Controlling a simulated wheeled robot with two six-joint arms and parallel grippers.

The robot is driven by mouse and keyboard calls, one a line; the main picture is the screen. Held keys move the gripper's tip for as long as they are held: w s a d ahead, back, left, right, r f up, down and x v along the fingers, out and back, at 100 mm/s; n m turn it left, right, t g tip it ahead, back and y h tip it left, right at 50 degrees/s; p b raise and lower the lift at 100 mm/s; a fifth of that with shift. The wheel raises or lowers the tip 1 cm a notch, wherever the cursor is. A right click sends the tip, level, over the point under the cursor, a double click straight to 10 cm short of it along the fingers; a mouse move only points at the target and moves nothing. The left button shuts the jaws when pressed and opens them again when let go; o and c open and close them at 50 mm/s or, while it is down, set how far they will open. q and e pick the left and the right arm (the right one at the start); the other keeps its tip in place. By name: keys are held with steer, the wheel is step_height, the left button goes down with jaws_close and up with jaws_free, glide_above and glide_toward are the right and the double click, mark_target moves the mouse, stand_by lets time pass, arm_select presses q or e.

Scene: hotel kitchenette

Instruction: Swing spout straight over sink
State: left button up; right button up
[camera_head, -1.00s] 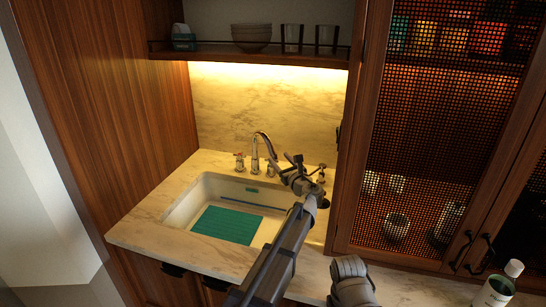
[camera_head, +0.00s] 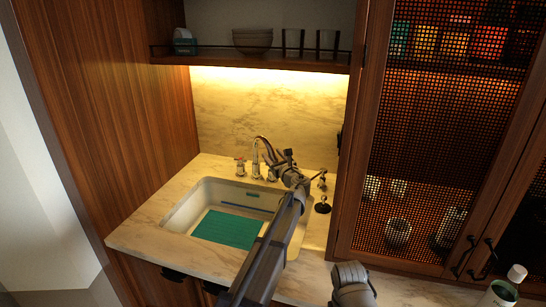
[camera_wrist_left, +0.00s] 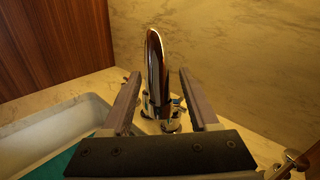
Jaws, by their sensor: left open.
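The chrome faucet spout (camera_head: 256,157) rises behind the sink, and its arched end curves toward the right and front in the head view. The sink (camera_head: 181,208) is a pale basin with a teal mat (camera_head: 228,229) in it. My left gripper (camera_head: 273,157) is open at the spout's curved end, which it partly hides. In the left wrist view the spout (camera_wrist_left: 155,65) stands between the two open fingers (camera_wrist_left: 159,78), with visible gaps on both sides. I cannot tell whether a finger touches it.
A tap handle (camera_head: 240,166) stands left of the spout, and more small fittings stand to the right. A shelf (camera_head: 250,61) with a bowl and glasses hangs above. A tall cabinet (camera_head: 345,190) bounds the right side. A bottle (camera_head: 503,290) stands at the lower right.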

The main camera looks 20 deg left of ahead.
arm_select(q)
jaws_close()
stand_by(0.5)
stand_by(0.9)
